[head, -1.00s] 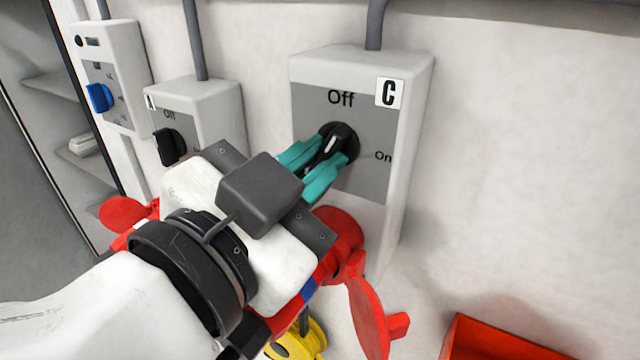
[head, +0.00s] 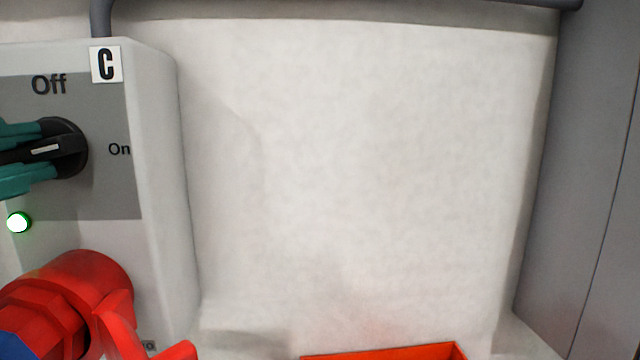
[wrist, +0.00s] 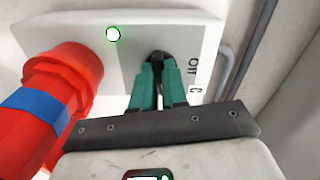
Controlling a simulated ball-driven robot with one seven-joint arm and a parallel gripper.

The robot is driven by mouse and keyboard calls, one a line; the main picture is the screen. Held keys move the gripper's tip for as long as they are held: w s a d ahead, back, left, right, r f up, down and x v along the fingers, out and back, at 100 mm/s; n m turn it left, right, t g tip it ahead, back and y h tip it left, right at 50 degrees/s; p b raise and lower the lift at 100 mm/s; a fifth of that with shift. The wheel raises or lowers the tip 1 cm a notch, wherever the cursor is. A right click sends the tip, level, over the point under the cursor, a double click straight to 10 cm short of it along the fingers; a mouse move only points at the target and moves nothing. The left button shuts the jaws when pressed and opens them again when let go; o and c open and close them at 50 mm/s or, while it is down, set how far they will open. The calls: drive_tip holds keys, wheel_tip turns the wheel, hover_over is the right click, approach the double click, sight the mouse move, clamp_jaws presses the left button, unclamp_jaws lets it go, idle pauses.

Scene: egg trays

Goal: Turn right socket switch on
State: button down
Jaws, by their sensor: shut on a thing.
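The socket box (head: 160,160) marked C stands at the left edge of the head view, partly cut off. Its black rotary switch (head: 70,148) has its white mark lying nearly level, toward the word "On". A green-rimmed white lamp (head: 18,222) glows below the switch and also shows in the wrist view (wrist: 113,34). My gripper (head: 25,157) has its teal fingers closed around the switch handle. The wrist view shows my gripper (wrist: 158,80) on the switch (wrist: 158,57) too. A red plug (head: 85,285) sits at the box's lower part.
The red plug with a blue band (wrist: 35,110) is close beside my gripper in the wrist view. An orange-red container (head: 385,353) is at the bottom. A grey cabinet (head: 590,170) stands at the right. The white wall (head: 350,170) between is bare.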

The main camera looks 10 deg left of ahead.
drive_tip(key=shift+m+b, duration=0.75)
drive_tip(key=shift+m, duration=0.25)
drive_tip(key=c, duration=1.2)
unclamp_jaws()
drive_tip(key=shift+o, duration=0.2)
drive_tip(key=shift+s, duration=0.1)
drive_tip(key=v, duration=1)
drive_tip(key=shift+s+b, duration=0.3)
